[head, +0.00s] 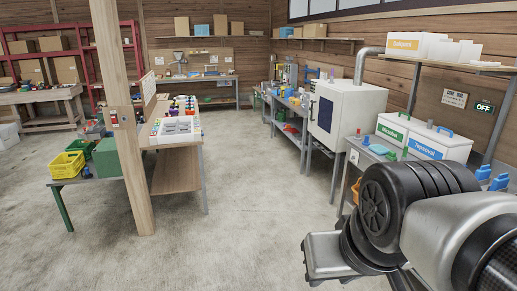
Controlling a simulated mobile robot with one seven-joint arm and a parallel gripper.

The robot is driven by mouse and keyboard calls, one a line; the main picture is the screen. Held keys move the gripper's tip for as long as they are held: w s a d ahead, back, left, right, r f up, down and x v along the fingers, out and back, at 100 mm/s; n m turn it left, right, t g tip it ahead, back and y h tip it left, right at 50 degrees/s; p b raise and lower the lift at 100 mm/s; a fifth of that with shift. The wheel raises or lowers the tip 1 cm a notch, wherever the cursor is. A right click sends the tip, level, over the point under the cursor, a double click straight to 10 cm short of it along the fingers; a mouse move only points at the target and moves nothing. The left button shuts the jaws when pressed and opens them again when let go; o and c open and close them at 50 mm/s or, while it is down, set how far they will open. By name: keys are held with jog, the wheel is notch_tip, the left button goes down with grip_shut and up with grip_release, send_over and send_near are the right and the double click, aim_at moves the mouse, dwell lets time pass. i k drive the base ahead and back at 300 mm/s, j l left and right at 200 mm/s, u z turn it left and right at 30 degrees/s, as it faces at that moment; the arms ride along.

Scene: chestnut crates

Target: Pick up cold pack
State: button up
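I cannot make out a cold pack for certain in the head view. Small blue items (498,183) lie at the right edge beside the white boxes, too small to identify. More small blue objects sit on the benches along the right wall. My arm fills the lower right corner and covers part of the near right bench. My gripper's fingers do not show.
A white box with a green label (392,130) and one with a blue label (437,142) stand on the right bench. A white cabinet (345,108) stands behind. A wooden post (121,120) rises left of centre. The concrete floor (230,235) is clear.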

aim_at(483, 173)
jog(key=i+l+z, duration=0.1)
jog(key=i+z, duration=0.3)
jog(key=i, duration=0.3)
jog(key=i+j+z, duration=0.1)
jog(key=i+z, duration=0.35)
jog(key=i, duration=0.3)
jog(key=i+z, duration=0.15)
jog(key=i, duration=0.35)
jog(key=i+j+z, duration=0.2)
jog(key=i, duration=0.3)
jog(key=i+z, duration=0.15)
jog(key=i, duration=0.4)
jog(key=i+z, duration=0.55)
jog(key=z, duration=0.3)
jog(key=i+j+z, duration=0.2)
jog(key=z, duration=0.2)
jog(key=i, duration=0.05)
